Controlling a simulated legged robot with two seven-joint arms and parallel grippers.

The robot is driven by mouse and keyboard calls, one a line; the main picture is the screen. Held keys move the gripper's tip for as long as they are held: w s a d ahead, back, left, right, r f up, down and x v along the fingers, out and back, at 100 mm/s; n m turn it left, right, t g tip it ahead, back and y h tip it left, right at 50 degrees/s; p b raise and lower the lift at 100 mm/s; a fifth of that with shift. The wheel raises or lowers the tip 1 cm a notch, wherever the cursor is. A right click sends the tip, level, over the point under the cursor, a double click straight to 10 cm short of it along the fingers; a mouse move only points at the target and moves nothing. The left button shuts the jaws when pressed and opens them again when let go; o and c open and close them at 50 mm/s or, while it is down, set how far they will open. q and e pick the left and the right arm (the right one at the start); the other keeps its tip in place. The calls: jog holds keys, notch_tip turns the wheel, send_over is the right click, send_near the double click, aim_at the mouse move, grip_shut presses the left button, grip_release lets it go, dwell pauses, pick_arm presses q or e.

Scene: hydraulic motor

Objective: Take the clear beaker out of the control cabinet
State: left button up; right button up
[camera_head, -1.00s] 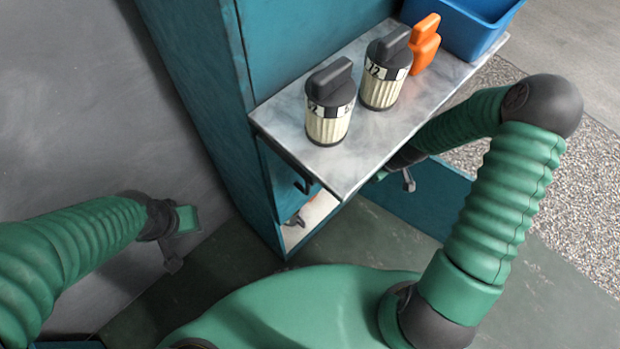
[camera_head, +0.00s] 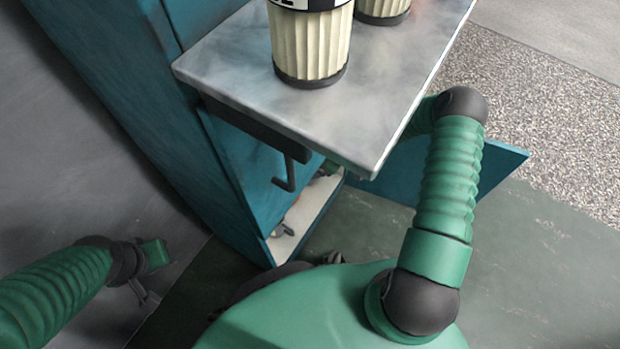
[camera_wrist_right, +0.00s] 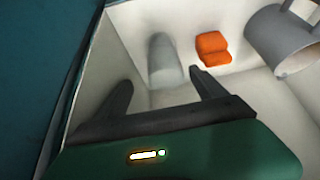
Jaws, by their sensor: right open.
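The control cabinet (camera_head: 235,190) is a blue-teal cabinet with a pale interior, open below a stone-topped shelf. Its light inner wall shows in the right wrist view (camera_wrist_right: 125,40). The clear beaker (camera_wrist_right: 165,58), a greyish translucent cylinder, is inside the cabinet. My right gripper (camera_wrist_right: 160,90) is open, its fingers pointing toward the beaker, one on each side in the picture, with nothing visible between the tips. In the head view the right gripper is hidden behind the shelf top. My left gripper (camera_head: 146,290) hangs low at the left, away from the cabinet; its finger gap is unclear.
An orange object (camera_wrist_right: 212,48) and a grey metal cup-like vessel (camera_wrist_right: 285,42) are beside the beaker in the cabinet. The marble-look shelf (camera_head: 225,75) overhangs the opening and bears cream-and-black ribbed containers (camera_head: 312,45). A blue open door panel (camera_head: 430,175) stands at right.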

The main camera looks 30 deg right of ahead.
jog(key=b+x, duration=0.2)
jog(key=a+b+x, duration=0.1)
jog(key=b+x, duration=0.1)
jog(key=x, duration=0.1)
jog(key=shift+a+f, duration=0.1)
jog(key=shift+w+f+b, duration=0.2)
jog(key=shift+b, duration=0.15)
jog(key=shift+r, duration=0.2)
jog(key=shift+c, duration=0.4)
jog(key=c, duration=1.4)
jog(key=shift+r, duration=0.1)
